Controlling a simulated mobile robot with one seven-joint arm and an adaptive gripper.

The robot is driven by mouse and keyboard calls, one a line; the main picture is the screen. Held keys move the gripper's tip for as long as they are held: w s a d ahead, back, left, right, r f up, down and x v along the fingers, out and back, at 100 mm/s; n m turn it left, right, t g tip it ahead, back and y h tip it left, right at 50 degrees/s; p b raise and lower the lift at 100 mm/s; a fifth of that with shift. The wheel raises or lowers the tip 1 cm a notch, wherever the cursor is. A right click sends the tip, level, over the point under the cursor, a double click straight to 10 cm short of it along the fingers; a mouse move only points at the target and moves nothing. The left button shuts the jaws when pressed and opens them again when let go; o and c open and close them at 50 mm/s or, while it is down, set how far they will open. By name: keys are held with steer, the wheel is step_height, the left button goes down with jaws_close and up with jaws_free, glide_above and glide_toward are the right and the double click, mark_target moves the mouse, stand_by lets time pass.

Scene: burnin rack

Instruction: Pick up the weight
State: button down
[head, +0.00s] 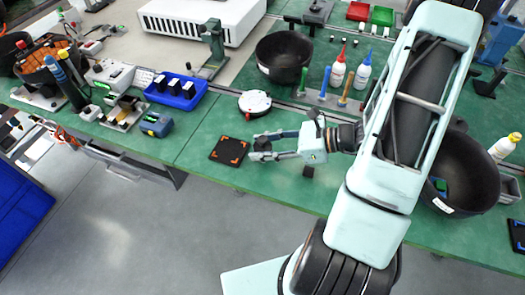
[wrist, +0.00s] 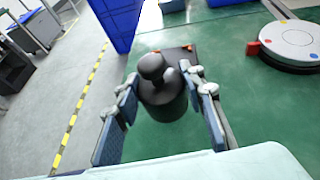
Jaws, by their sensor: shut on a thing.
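The weight (wrist: 165,98) is a dark grey cylinder with a round knob on top. In the wrist view it stands between the two fingers of my gripper (wrist: 161,82), which is shut on its sides. In the head view my gripper (head: 264,147) reaches left over the green bench, near a black square pad with orange corner marks (head: 229,151). There the weight is small and hard to make out between the fingers. I cannot tell whether its base touches the bench.
A round white device (head: 255,103) stands behind my gripper. A blue tray (head: 176,92) is to the left, a black bowl (head: 284,57) at the back, and a larger black bowl (head: 463,175) at right. The bench's front edge is close to my gripper.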

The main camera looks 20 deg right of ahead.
steer(key=s+d+r, duration=0.4)
steer(key=s+r, duration=0.6)
steer(key=s, duration=0.3)
steer(key=w+a+r+p, duration=0.1)
steer(key=w+p, duration=0.2)
steer(key=w, duration=0.4)
steer(key=w+a+r+m+t+p, duration=0.1)
steer(key=w+p, duration=0.1)
steer(key=w, duration=0.6)
steer(key=w+a+r+h+p, duration=0.1)
steer(key=w+a+r+p, duration=0.1)
steer(key=w, duration=0.5)
steer(key=shift+w+m+t+p, duration=0.3)
steer(key=shift+m+t+p, duration=0.1)
steer(key=shift+p, duration=0.45)
